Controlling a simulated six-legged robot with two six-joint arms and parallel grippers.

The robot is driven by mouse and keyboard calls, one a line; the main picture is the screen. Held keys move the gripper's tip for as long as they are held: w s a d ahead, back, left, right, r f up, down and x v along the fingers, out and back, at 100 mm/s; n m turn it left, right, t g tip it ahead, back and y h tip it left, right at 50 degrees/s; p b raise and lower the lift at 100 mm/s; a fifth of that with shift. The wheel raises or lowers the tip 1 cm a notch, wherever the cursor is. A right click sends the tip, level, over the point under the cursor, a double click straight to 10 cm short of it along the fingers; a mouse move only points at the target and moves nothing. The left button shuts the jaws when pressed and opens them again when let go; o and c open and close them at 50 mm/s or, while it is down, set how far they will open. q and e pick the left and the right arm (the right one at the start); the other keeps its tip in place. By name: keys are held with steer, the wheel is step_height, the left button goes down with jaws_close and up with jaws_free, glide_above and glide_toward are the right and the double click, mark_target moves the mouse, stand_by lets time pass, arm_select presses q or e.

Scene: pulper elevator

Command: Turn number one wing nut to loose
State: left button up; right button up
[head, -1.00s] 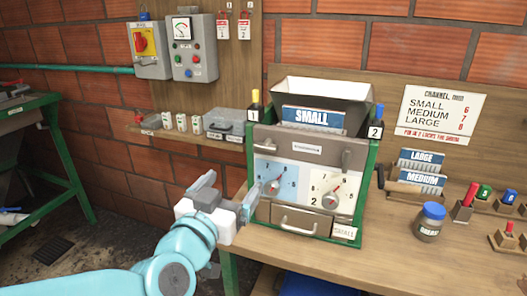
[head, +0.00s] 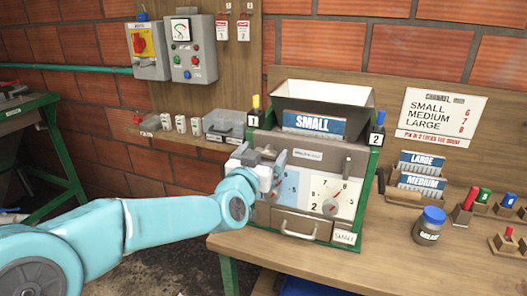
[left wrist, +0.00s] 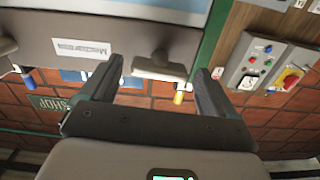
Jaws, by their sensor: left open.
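The number one wing nut (left wrist: 160,67) is a grey bar-like piece on the left of the pulper's upper front plate (head: 307,157). In the left wrist view, it lies across the gap between the fingertips of my left gripper (left wrist: 159,78). The fingers are open, with visible space around it; I cannot tell whether either touches. In the head view, my left gripper (head: 268,158) is at the plate's upper left and partly hides this nut. A second wing nut (head: 347,161) sits on the plate's right. My right gripper is not in view.
A yellow-topped post (head: 256,107) marked 1 and a blue-topped post (head: 378,121) marked 2 flank the hopper. The left dial (head: 285,190) is partly behind my gripper. A grease jar (head: 429,224) stands on the bench (head: 400,260), whose front is clear.

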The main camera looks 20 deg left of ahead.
arm_select(q)
steer(key=shift+w, duration=0.2)
steer(key=shift+s+d, duration=0.1)
steer(key=shift+s, duration=0.05)
steer(key=c, duration=1.1)
steer(key=shift+o, duration=0.2)
steer(key=shift+f+b, duration=0.1)
steer(key=shift+b, duration=0.55)
steer(key=shift+n, duration=0.3)
steer(key=o, duration=1.1)
steer(key=shift+c, duration=0.2)
steer(key=shift+s, duration=0.1)
